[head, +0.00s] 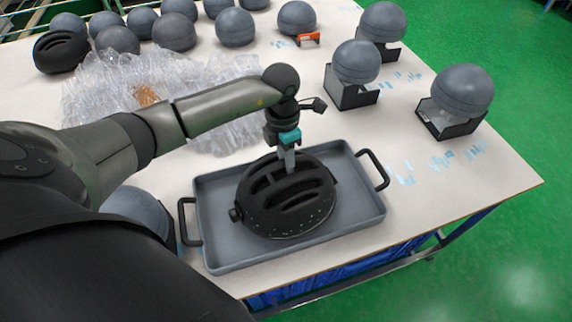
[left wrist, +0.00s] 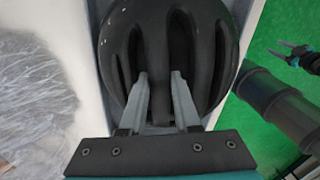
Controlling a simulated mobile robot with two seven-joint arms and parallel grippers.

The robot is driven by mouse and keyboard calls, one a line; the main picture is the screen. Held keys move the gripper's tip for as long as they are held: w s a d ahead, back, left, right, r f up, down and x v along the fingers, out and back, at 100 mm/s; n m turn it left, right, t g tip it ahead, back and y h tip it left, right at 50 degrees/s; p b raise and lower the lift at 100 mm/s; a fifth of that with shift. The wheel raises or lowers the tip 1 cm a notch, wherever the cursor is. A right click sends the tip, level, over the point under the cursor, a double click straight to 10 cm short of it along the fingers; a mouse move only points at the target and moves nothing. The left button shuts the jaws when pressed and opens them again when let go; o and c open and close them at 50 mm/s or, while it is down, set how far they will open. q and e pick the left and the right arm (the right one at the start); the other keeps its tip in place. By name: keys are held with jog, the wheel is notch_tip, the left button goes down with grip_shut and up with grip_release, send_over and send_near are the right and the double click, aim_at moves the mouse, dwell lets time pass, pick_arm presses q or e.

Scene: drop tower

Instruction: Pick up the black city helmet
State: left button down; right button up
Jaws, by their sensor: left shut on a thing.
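The black city helmet (head: 300,212) is over the grey tray (head: 352,216), dome up, with long vents in its shell. I cannot tell whether its underside touches the tray. My left gripper (head: 290,167) comes down on it from above and is shut on a rib of the shell. In the left wrist view the helmet (left wrist: 125,35) fills the top middle, and the two grey fingers (left wrist: 160,78) straddle a rib between vents. My right gripper (left wrist: 290,50) appears small at the right of that view, away from the helmet; its jaws are too small to judge.
Another black helmet (head: 60,52) lies at the far left among several grey spheres (head: 174,32). Clear plastic wrap (head: 110,85) lies behind my left arm. Three spheres sit on black stands (head: 452,125) at the right. The tray has raised handles (head: 374,168). The table's right front corner is clear.

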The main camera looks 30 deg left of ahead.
pick_arm(q)
notch_tip(320, 180, up, 18)
jog(key=shift+r+p, duration=0.15)
jog(key=shift+p, duration=0.3)
